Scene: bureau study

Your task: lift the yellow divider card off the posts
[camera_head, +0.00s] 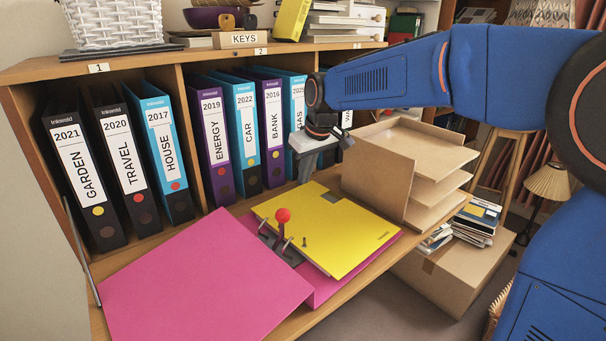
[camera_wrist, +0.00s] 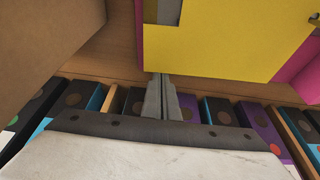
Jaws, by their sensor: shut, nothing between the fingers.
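The yellow divider card (camera_head: 348,245) lies flat on the right side of an open pink binder (camera_head: 205,285); it also shows in the wrist view (camera_wrist: 235,45). A grey patch or cut-out (camera_head: 332,197) is near its far edge. The binder's metal mechanism (camera_head: 285,250), with thin posts and a red-knobbed lever (camera_head: 283,215), stands at the card's left edge. I cannot tell how the posts pass through the card. My gripper (camera_head: 308,178) is shut and empty, pointing down beyond the card's far edge, apart from it; its fingers (camera_wrist: 161,84) show in the wrist view.
Labelled binders (camera_head: 125,150) stand in the shelf behind the desk, close to my gripper. A cardboard-coloured letter tray (camera_head: 378,175) stands right of my gripper, beside the card. A cardboard box (camera_head: 455,275) with books is lower right. A strip of wooden desk is bare along the front.

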